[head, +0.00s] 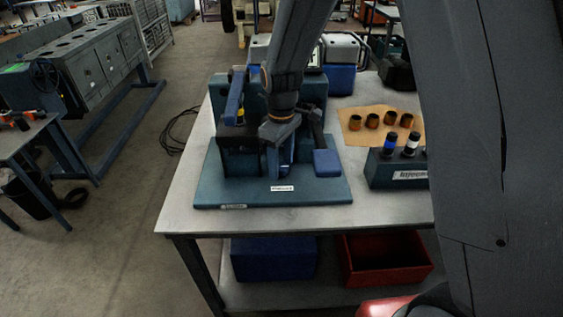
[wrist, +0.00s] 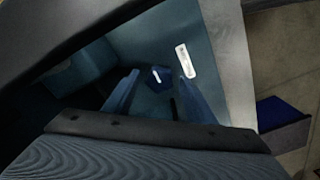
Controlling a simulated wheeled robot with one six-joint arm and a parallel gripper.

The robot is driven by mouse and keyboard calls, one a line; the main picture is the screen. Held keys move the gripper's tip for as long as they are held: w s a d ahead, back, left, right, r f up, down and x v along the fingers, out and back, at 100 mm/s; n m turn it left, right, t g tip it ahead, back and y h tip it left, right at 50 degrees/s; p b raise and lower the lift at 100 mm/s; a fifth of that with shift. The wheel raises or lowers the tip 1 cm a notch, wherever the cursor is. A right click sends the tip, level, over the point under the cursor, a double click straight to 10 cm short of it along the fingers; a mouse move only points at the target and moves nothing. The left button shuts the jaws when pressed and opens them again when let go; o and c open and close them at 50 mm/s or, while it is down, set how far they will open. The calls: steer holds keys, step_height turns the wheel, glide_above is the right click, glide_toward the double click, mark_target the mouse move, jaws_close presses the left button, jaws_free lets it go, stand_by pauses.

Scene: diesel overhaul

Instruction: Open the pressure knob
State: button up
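The test stand (head: 310,95) is a dark teal-blue block with a lever on a flat base plate (head: 325,194) on the table. A white label (head: 282,188), apparently reading "Pressure", lies on the plate in front of my gripper (head: 281,160). My gripper points down close to the stand's front. I cannot make out the pressure knob; my gripper may hide it. In the wrist view my gripper (wrist: 158,98) shows two blue fingers apart, with no clearly held thing between them. A small white mark (wrist: 157,75) shows between the fingers, and a longer white label (wrist: 185,60) lies beside them.
A blue pad (head: 327,163) is just right of my gripper. Further right are an injector rack (head: 392,174) and several small cups on a tan sheet (head: 354,136). The lever (head: 235,97) rises at left. A blue bin (head: 273,259) and red bin (head: 385,275) sit below.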

mark_target(281, 167)
steer(key=shift+r+b, duration=1.05)
steer(key=shift+r, duration=2.9)
